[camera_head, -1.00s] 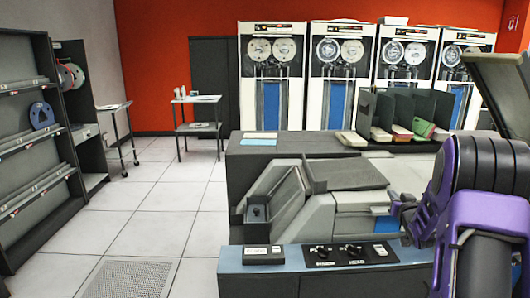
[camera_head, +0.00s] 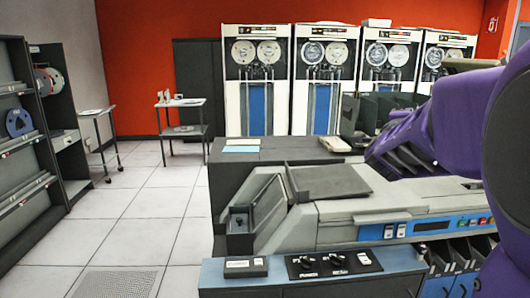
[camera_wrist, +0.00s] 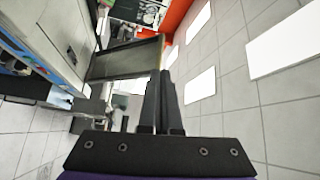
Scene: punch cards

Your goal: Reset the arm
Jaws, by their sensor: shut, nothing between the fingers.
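My purple arm (camera_head: 435,130) reaches in from the right edge of the head view, raised above the grey card machine (camera_head: 400,205). My gripper (camera_wrist: 163,78) is seen in the wrist view with its two dark fingers together and nothing between them. In the head view I cannot make out the fingertips. The arm hides part of the card rack and the tape drives behind it.
The card machine's blue front ledge (camera_head: 385,275) lies in front. A dark counter (camera_head: 285,148) stands behind it, before several tape drives (camera_head: 255,80). A reel shelf (camera_head: 20,165) stands at left. The tiled floor (camera_head: 130,220) between is open.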

